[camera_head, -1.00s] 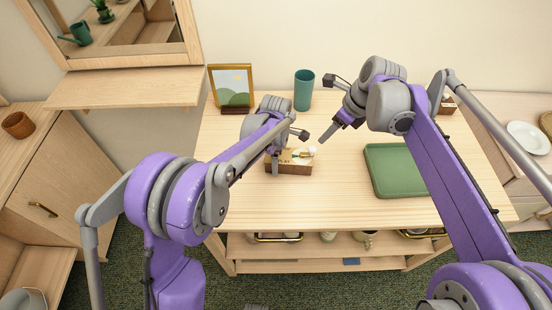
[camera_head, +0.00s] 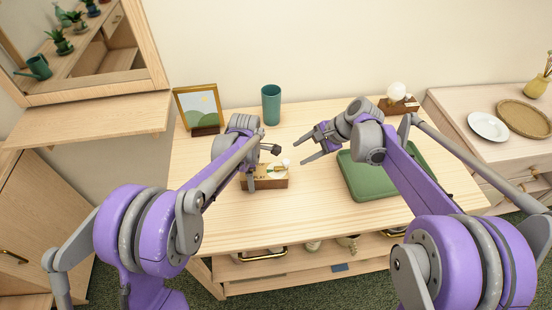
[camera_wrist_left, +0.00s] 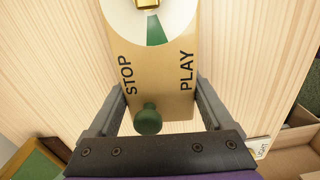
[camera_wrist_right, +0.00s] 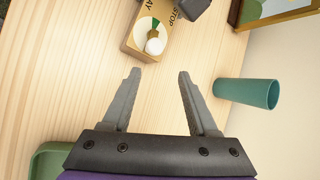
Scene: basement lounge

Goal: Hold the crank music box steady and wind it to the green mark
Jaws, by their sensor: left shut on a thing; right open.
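The music box (camera_head: 277,184) is a small wooden box on the table. In the left wrist view its top (camera_wrist_left: 173,70) reads STOP and PLAY, with a green knob (camera_wrist_left: 148,120) and a white dial carrying a green mark (camera_wrist_left: 156,30). My left gripper (camera_head: 252,186) is shut on the box, one finger on each side. The right wrist view shows the box's white round knob (camera_wrist_right: 155,46) by the dial. My right gripper (camera_head: 302,153) is open and empty, just right of the box and apart from it; its fingers (camera_wrist_right: 160,72) point toward the box.
A green tray (camera_head: 378,187) lies right of the box, under my right arm. A teal cup (camera_head: 271,105) and a framed picture (camera_head: 198,108) stand at the back. The table's front is clear.

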